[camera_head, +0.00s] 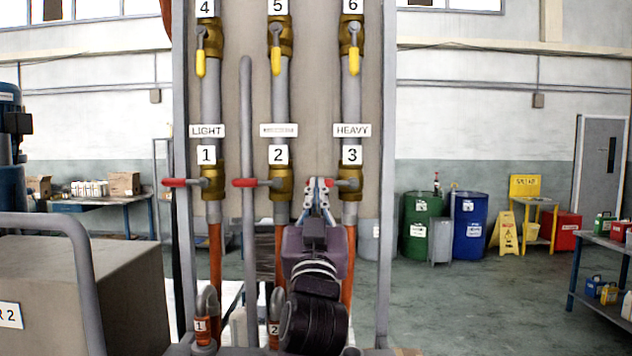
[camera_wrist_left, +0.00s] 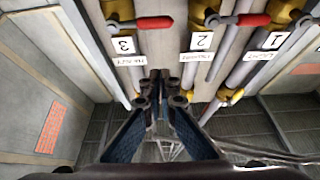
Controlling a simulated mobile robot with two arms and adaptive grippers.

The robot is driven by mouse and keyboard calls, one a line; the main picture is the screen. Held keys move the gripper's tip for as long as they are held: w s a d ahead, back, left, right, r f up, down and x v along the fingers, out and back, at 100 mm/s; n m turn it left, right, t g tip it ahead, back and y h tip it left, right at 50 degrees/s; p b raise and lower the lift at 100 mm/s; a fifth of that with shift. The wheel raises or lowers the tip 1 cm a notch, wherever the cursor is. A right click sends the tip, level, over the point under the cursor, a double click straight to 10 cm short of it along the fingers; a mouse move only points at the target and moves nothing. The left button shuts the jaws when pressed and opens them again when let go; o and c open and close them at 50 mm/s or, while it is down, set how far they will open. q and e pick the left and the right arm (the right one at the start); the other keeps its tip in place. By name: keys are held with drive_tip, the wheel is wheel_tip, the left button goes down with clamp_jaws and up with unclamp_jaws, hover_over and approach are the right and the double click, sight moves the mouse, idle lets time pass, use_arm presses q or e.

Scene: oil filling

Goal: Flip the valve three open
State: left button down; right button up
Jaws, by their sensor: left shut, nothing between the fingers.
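Valve three (camera_head: 350,185) is a brass valve below the white "3" label and the "HEAVY" sign. Its red-tipped lever points sideways to the left, across the pipe, and is partly hidden by my gripper in the head view. In the left wrist view, which is upside down, the red lever of valve three (camera_wrist_left: 155,23) lies above the fingertips in the picture, apart from them. My left gripper (camera_head: 318,183) is in front of the lever, fingers pointing up. It also shows in the left wrist view (camera_wrist_left: 161,80), shut and empty. My right gripper is not in view.
Valves one (camera_head: 212,183) and two (camera_head: 280,183) stand to the left, levers also sideways. Valves with yellow levers hang above, with lever six (camera_head: 354,62) over valve three. A grey vertical pipe (camera_head: 247,130) runs between the first two columns. Drums (camera_head: 468,225) stand far behind.

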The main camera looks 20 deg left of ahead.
use_arm(q)
wheel_tip(320, 180, up, 5)
drive_tip(key=p, duration=0.6)
hover_over(332, 183)
drive_tip(key=s+a, duration=0.2)
drive_tip(key=s, duration=0.1)
drive_tip(key=shift+w+a+f, duration=0.1)
drive_tip(key=shift+f, duration=0.95)
drive_tip(key=shift+w+a+f, duration=0.1)
drive_tip(key=shift+f, duration=0.9)
